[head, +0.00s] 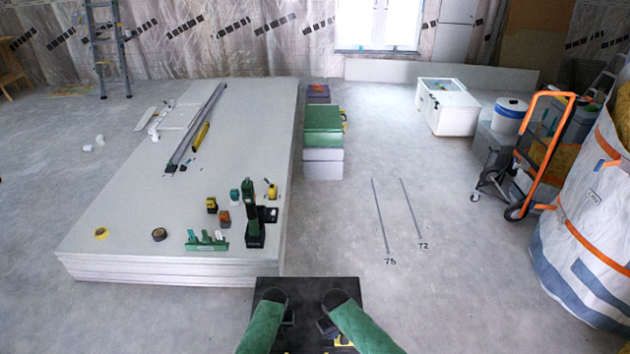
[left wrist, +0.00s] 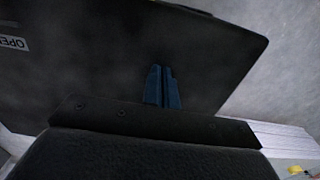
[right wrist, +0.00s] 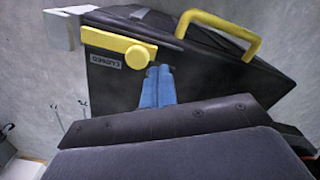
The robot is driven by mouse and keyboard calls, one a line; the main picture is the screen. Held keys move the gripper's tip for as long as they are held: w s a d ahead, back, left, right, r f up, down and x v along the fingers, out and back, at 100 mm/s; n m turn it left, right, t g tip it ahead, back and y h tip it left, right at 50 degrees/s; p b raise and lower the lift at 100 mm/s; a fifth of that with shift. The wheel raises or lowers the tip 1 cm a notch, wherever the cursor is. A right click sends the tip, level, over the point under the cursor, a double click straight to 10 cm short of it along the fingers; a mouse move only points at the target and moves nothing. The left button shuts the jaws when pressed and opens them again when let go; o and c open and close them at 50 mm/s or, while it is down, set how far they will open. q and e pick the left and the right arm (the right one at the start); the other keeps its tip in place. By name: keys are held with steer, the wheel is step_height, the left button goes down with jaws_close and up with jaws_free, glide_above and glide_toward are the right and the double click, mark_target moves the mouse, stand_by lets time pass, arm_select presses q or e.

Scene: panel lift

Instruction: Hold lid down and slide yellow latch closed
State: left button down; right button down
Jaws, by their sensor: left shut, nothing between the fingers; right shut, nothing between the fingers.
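The black box (head: 305,287) stands right in front of me at the bottom of the head view, between my grippers. Its yellow latch (right wrist: 112,42) shows in the right wrist view, a bar with a round knob beside a label reading CLOSED. My right gripper (right wrist: 158,72) is shut and empty, its blue fingertips just below the knob; I cannot tell whether they touch it. My left gripper (left wrist: 162,72) is shut and empty over the box's dark surface, which carries an OPEN label at the left; contact there is unclear. The lid's seam is hard to make out.
A yellow handle (right wrist: 238,36) stands up from the box, and a pale grey piece (right wrist: 64,28) sits at its corner. A stack of white panels (head: 110,225) with tools lies ahead to the left. The floor to the right is clear up to an orange hand truck (head: 546,150).

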arm_select(q)
steer(key=shift+f, duration=0.15)
arm_select(e)
steer(key=shift+f, duration=1.15)
arm_select(q)
steer(key=shift+s, duration=0.1)
arm_select(e)
steer(key=shift+d, duration=1.55)
steer(key=shift+a, duration=0.15)
steer(key=shift+a, duration=1.65)
arm_select(q)
steer(key=shift+f, duration=0.1)
arm_select(e)
step_height(320, 180, up, 8)
arm_select(q)
steer(key=shift+r, duration=0.2)
steer(key=shift+r, duration=0.45)
step_height(320, 180, up, 8)
stand_by(0.8)
